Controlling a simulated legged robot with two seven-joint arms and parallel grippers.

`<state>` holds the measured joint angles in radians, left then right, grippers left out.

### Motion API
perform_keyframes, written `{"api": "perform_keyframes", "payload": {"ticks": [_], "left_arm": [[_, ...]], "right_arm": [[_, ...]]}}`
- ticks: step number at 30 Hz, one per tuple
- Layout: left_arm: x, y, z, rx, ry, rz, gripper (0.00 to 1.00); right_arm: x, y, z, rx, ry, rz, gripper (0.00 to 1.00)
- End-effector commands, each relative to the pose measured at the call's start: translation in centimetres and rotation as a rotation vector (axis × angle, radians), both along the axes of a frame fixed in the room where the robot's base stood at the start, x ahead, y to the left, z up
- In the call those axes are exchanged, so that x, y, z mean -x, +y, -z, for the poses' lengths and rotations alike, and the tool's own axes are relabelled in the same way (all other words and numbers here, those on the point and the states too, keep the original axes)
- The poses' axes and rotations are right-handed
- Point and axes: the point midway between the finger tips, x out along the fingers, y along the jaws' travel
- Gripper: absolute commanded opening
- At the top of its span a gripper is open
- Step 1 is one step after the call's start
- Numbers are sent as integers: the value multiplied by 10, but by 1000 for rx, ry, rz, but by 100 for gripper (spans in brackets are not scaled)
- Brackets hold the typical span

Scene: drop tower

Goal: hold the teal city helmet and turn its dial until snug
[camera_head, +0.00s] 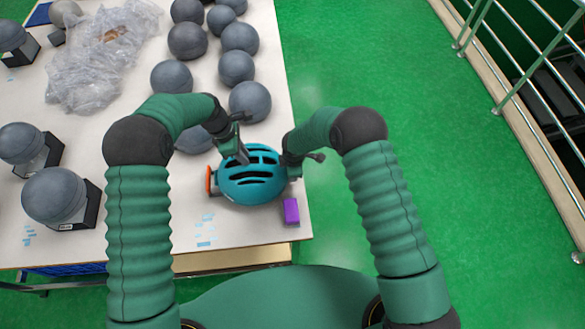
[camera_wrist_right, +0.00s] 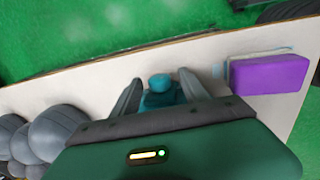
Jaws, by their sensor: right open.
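The teal city helmet (camera_head: 252,186) lies on the white table near its right edge, its slotted shell facing up. My left gripper (camera_head: 243,157) is at the helmet's far rim, with grey fingers against or just over the shell; whether they are closed on it is unclear. My right gripper (camera_head: 294,173) is at the helmet's right end. In the right wrist view, my right gripper (camera_wrist_right: 158,85) is open, its two fingers apart on either side of a small teal round knob (camera_wrist_right: 160,82), which looks like the dial. I see gaps between knob and fingers.
A purple block (camera_head: 291,211) lies near the table's (camera_head: 262,229) front right corner, close to the helmet. An orange-edged piece (camera_head: 209,180) is at the helmet's left end. Grey balls (camera_head: 249,101) and clear plastic wrap (camera_head: 100,60) fill the far side. Green floor lies right.

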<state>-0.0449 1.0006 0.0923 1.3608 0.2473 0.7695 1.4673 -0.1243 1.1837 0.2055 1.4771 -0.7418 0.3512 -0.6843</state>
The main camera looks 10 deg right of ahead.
Motion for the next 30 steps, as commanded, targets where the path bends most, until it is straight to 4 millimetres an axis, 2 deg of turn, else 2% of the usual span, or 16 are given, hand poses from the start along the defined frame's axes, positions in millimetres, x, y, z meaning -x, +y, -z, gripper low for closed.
{"api": "perform_keyframes", "payload": {"ticks": [1,3,15,23,30], "left_arm": [[6,0,7,-2,17,2,20],[6,0,7,-1,17,2,20],[6,0,7,-1,17,2,20],[6,0,8,-1,17,2,20],[6,0,8,-1,18,3,20]], "right_arm": [[0,0,1,0,0,0,52],[0,0,1,0,0,0,51],[0,0,1,0,1,0,0],[-1,0,3,4,38,2,0],[-6,0,3,-4,238,4,0]]}}
